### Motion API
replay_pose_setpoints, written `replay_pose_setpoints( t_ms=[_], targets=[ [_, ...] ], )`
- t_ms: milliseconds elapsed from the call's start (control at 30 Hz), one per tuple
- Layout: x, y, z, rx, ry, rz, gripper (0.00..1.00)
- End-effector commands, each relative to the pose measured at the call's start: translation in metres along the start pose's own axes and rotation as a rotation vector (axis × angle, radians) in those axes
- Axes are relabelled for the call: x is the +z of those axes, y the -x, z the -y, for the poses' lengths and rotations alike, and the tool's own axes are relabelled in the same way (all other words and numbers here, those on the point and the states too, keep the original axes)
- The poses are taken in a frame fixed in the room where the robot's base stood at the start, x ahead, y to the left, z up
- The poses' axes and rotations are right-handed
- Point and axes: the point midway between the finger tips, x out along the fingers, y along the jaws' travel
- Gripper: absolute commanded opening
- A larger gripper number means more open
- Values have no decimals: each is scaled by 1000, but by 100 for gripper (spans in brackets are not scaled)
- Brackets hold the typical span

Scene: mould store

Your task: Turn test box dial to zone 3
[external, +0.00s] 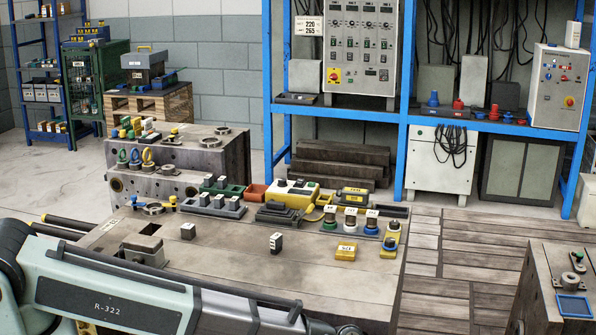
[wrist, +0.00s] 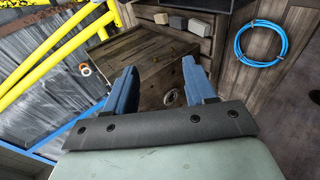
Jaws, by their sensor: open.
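A yellow and pale box (external: 292,193) with dark knobs on top sits near the back edge of the workbench in the external view. It looks like the test box, but its dial and zone marks are too small to read. My gripper (wrist: 158,65) shows in the wrist view with its two blue fingers wide apart and nothing between them. It points towards a brown block and away from any box with a dial. In the external view my arm crosses the lower left, and the gripper's fingers are not visible.
The workbench (external: 210,262) holds small dark blocks, a yellow block (external: 346,251) and several coloured-capped items behind. Its front middle is fairly clear. A blue rack (external: 403,114) with control cabinets stands behind. The wrist view shows yellow rails (wrist: 50,52) and a coiled blue hose (wrist: 262,40).

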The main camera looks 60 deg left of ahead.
Motion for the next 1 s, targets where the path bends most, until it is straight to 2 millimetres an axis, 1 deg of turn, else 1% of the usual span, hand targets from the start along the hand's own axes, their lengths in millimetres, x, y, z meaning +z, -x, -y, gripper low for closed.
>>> replay_pose_setpoints(
  t_ms=[33,67,100,167,200,300,400,500,567,600,667,733,867,1000],
  targets=[
    [-22,-4,-34,69,70,-52,55],
    [-34,-4,-52,108,115,-82,55],
    [-49,-2,-76,163,177,-120,55],
    [-72,2,-109,241,265,-170,55],
    [-85,6,-129,290,321,-197,55],
    [-117,17,-169,394,436,-252,55],
    [-143,29,-199,474,524,-288,55],
    [-167,39,-224,537,593,-310,55],
    [-181,46,-237,567,625,-320,55],
    [-191,50,-245,586,643,-325,55],
    [-206,56,-255,606,666,-330,55],
    [-226,63,-267,622,685,-330,55],
    [-262,74,-279,614,687,-322,55],
    [-298,83,-281,560,658,-306,55]
  ],
)
